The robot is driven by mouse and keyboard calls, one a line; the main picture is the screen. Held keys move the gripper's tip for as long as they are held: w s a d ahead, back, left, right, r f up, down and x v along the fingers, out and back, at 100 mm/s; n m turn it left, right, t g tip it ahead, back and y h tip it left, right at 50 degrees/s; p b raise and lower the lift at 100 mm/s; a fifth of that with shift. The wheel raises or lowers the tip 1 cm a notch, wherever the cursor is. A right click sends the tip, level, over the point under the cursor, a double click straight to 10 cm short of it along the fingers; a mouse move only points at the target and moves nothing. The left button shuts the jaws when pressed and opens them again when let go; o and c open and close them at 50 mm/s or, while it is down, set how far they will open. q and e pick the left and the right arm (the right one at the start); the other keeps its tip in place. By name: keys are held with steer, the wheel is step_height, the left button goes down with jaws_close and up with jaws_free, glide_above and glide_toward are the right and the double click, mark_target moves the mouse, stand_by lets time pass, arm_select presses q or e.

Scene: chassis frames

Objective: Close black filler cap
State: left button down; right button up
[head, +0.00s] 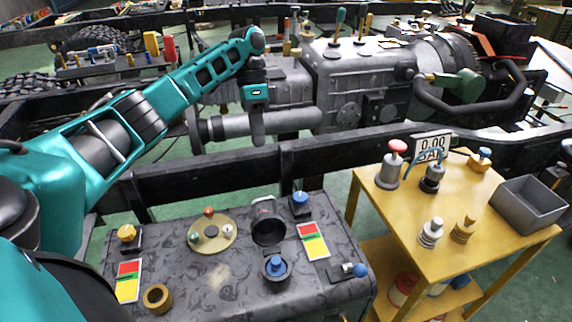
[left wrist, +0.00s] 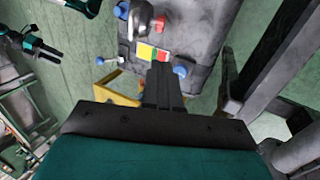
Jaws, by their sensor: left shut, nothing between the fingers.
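The black filler cap (head: 268,230) is on top of the dark mottled tank box (head: 215,285), near its far right part. A pale-edged lid (head: 262,206) seems to stand raised at its far side, above the dark round opening. My left gripper (head: 257,140) hangs pointing down above the black frame rail, beyond the cap and well apart from it. Its fingers are shut and empty. In the left wrist view the shut fingers (left wrist: 162,75) point toward the box top (left wrist: 195,30); I cannot clearly make out the cap there. My right gripper is not in view.
Around the cap are a blue knob (head: 300,201), a black cup with a blue top (head: 275,267), and a red-yellow label (head: 314,241). A yellow table (head: 400,215) with several parts and a grey bin (head: 528,205) stands right. The black rail (head: 190,180) runs behind the box.

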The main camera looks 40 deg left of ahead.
arm_select(q)
steer(key=s+d+f+b, duration=0.1)
steer(key=s+d+f, duration=0.3)
steer(key=f, duration=0.4)
steer(key=shift+s+d, duration=0.15)
steer(key=shift+d, duration=0.7)
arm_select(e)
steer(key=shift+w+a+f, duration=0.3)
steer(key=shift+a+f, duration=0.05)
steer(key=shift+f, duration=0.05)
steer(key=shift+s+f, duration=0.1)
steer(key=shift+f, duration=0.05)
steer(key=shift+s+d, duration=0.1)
